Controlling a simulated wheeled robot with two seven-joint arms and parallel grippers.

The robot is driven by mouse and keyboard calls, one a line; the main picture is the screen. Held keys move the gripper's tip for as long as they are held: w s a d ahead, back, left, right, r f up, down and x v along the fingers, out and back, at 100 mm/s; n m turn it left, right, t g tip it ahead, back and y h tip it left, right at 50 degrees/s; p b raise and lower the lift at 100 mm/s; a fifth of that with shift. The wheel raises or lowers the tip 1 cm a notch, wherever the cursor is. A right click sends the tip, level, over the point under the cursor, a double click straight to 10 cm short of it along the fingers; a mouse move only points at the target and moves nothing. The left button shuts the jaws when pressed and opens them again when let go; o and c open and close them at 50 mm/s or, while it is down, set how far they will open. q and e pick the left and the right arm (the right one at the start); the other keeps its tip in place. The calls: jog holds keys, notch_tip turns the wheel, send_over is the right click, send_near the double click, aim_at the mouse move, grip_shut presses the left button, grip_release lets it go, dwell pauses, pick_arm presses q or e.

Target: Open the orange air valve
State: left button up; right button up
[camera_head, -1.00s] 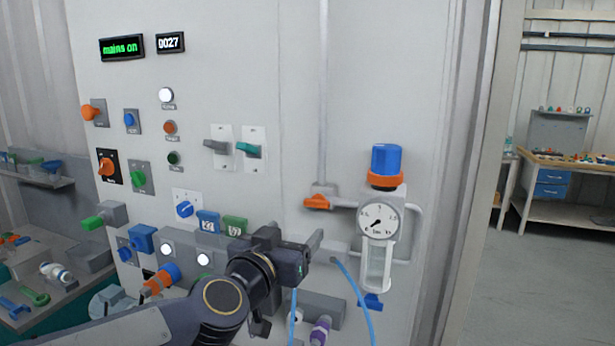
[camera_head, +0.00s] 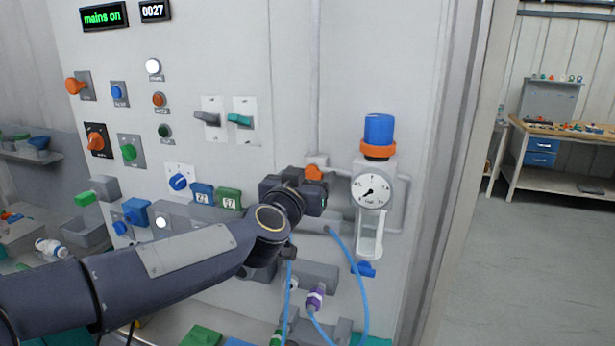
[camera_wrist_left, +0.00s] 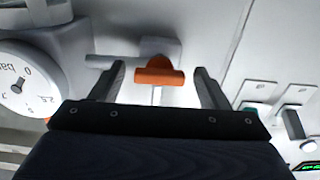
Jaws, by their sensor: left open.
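The orange air valve (camera_head: 314,172) is on the panel, left of the regulator, and is partly hidden behind my left gripper in the head view. In the left wrist view its orange handle (camera_wrist_left: 158,77) lies crosswise between the two fingers, with a gap on each side. My left gripper (camera_wrist_left: 160,73) is open and holds nothing. In the head view the left gripper (camera_head: 318,188) is at the panel by the valve, its fingertips hard to make out. My right gripper is not in view.
The regulator with a blue knob (camera_head: 379,130) and round gauge (camera_head: 371,191) stands right of the valve. The gauge (camera_wrist_left: 18,85) also shows in the wrist view. Two switches (camera_head: 240,119) are up and left. Blue hoses (camera_head: 352,265) hang below.

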pick_arm(q)
jog(key=c, duration=1)
jog(key=n, duration=0.4)
jog(key=n+b, duration=0.1)
jog(key=n, duration=0.3)
jog(key=n+b, duration=0.1)
jog(key=n, duration=0.2)
jog(key=shift+f+n, duration=0.1)
jog(key=shift+n, duration=0.3)
jog(key=shift+n+b, duration=0.4)
jog(key=shift+n, duration=1.6)
jog(key=o, duration=1)
